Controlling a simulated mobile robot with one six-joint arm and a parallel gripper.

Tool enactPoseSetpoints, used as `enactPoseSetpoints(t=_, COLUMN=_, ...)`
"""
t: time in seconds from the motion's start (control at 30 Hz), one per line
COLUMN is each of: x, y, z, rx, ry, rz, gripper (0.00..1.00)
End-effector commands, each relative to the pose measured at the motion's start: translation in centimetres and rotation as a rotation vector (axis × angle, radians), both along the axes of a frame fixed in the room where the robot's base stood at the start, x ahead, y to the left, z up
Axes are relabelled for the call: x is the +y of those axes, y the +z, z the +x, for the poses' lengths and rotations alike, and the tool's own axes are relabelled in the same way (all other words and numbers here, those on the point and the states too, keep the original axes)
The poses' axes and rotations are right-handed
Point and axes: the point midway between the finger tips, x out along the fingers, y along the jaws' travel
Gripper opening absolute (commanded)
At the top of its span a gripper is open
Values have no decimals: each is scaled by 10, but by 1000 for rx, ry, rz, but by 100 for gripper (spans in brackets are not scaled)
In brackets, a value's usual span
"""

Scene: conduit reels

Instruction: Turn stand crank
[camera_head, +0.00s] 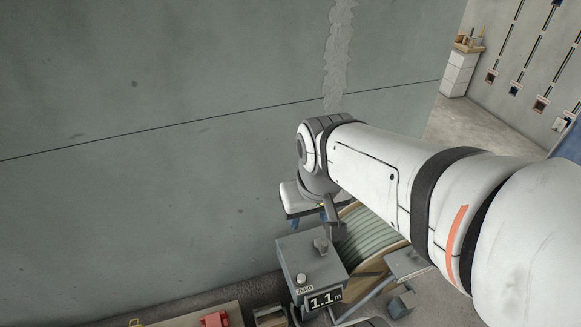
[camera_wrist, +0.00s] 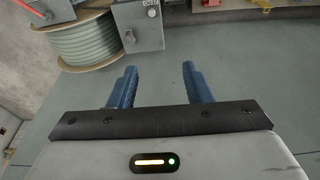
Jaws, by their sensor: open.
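A large grey-green wall or floor surface (camera_head: 150,120) fills the left of the head view. A bench edge with a red item (camera_head: 214,319) is at the bottom. A white cabinet (camera_head: 458,75) stands far off at the right.

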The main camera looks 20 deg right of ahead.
Motion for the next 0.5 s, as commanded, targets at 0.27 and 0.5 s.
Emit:
enactPoseSetpoints(t=0.27, x=-36, y=-109, z=67, rx=75, ry=80, rz=-26, gripper=45)
enactPoseSetpoints(t=0.5, x=-86, y=-239, z=137, rx=153, ry=181, rz=-37, gripper=45)
